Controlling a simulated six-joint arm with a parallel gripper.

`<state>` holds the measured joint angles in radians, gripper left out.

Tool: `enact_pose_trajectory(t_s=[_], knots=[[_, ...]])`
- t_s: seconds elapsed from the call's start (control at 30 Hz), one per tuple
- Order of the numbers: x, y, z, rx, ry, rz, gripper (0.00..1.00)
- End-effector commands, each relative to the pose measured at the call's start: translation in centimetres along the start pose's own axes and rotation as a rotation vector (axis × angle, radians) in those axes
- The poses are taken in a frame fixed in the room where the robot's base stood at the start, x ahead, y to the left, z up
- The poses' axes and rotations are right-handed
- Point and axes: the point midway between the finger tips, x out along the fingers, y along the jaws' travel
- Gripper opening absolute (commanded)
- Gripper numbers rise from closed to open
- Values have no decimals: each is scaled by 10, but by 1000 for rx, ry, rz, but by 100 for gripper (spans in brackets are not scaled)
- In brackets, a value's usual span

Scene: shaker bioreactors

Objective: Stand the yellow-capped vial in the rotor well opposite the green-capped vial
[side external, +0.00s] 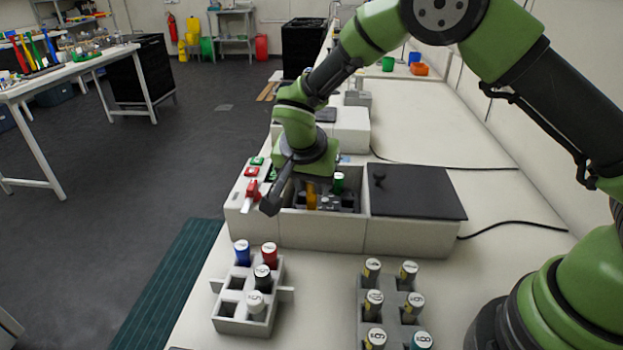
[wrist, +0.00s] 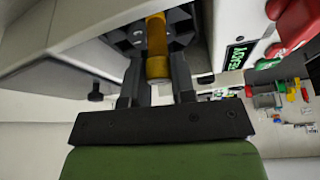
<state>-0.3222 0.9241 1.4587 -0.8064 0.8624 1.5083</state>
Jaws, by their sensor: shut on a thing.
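The yellow-capped vial shows as an amber-yellow tube (wrist: 157,45) between the fingers of my gripper (wrist: 156,80) in the wrist view. My gripper is shut on it. In the side view the yellow vial (side external: 312,196) is upright in the open centrifuge chamber, at the left part of the rotor (side external: 328,203). The green-capped vial (side external: 339,182) stands in the rotor to its right and further back. I cannot tell whether the yellow vial's lower end is inside a well. My gripper's fingers are mostly hidden in the side view.
The centrifuge (side external: 318,232) has its dark lid (side external: 415,192) to the right and red and green buttons (side external: 252,171) at the left. In front stand a rack (side external: 243,325) with blue, red, black and white caps, and another rack (side external: 390,300) with several vials.

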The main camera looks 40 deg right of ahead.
Motion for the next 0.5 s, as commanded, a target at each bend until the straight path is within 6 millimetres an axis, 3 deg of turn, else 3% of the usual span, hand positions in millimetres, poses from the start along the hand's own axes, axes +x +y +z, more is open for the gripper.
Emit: enact_pose_trajectory(t_s=[0.5], knots=[[8, 0, 3, -2, 0, 0, 11]])
